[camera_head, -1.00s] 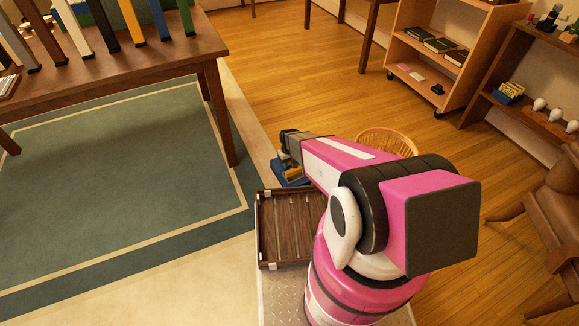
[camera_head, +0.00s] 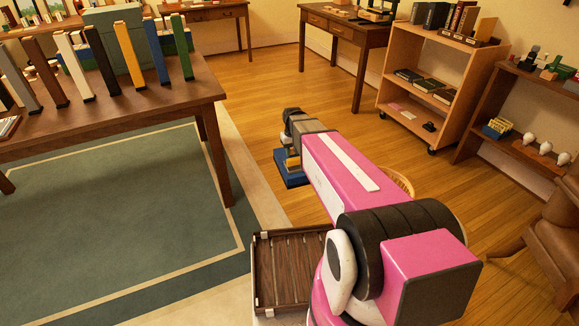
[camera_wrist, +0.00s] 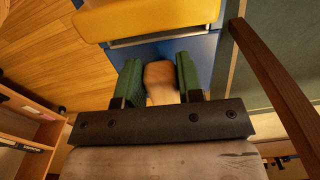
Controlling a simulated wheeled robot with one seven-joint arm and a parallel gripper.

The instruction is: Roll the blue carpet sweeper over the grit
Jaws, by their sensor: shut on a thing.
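The blue carpet sweeper (camera_head: 289,179) shows in the head view just past the end of my arm, over the wood floor close to the rug's pale border. In the wrist view its blue body (camera_wrist: 203,47) and a yellow part (camera_wrist: 150,20) fill the top middle. My gripper (camera_wrist: 159,78) is shut on the sweeper's tan handle (camera_wrist: 160,82), with a green finger pad on each side. My gripper also shows in the head view (camera_head: 291,148), partly hidden by my arm. I cannot tell whether the sweeper touches the floor. I cannot make out any grit.
A table (camera_head: 206,90) with several coloured upright pieces stands at left on a green rug (camera_head: 120,235). A wheeled bookshelf (camera_head: 440,75), a low shelf (camera_head: 500,120) and a leather chair (camera_head: 550,225) stand at right. Open wood floor (camera_head: 255,90) lies ahead.

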